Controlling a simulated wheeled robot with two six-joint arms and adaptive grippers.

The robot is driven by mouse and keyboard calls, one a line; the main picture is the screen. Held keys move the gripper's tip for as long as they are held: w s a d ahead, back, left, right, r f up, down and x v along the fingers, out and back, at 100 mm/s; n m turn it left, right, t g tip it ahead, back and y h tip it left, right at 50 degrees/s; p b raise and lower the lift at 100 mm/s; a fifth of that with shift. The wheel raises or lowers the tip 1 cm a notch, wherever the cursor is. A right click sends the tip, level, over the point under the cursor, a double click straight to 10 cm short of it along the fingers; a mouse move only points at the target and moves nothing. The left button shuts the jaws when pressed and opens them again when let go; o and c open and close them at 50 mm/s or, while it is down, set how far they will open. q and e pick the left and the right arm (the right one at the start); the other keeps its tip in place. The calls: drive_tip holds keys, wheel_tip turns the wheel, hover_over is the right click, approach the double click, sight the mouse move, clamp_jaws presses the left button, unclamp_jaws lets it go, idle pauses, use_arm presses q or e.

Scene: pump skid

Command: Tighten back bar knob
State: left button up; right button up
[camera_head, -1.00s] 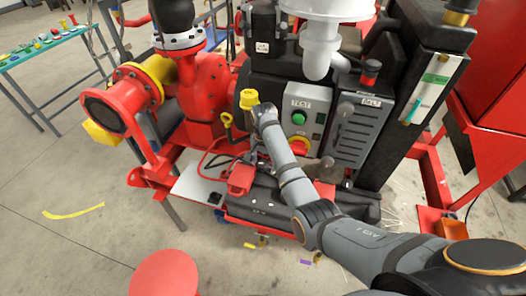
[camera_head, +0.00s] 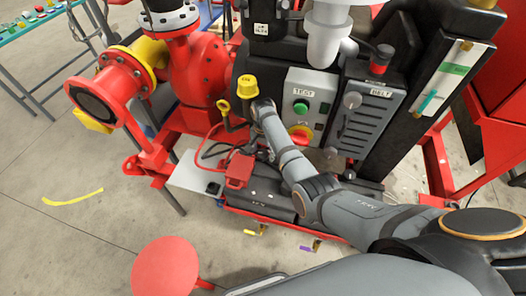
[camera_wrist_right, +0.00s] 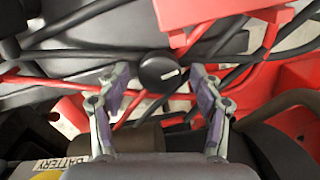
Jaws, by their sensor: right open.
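A round black knob with a white pointer mark (camera_wrist_right: 158,73) shows in the right wrist view, between the fingertips of my right gripper (camera_wrist_right: 160,86). Clear gaps show on both sides of the knob, so the fingers are apart and hold nothing. In the head view my right gripper (camera_head: 266,155) is small and partly hidden by my own arm, low behind the black battery (camera_head: 262,198). The knob cannot be made out there. Whether the fingertips are level with the knob cannot be told. My left gripper is in neither current view.
A red terminal cover (camera_head: 238,170) and red and black cables crowd the battery. The panel with a green button (camera_head: 300,107) and a red-yellow knob (camera_head: 301,133) stands close to my right arm. A yellow cap (camera_head: 247,86) rises behind. A red round disc (camera_head: 165,279) is in front.

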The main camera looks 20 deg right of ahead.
drive_tip(key=shift+c, duration=0.4)
drive_tip(key=c, duration=1.1)
use_arm(q)
drive_tip(key=shift+s, duration=0.45)
use_arm(e)
drive_tip(key=shift+o, duration=0.2)
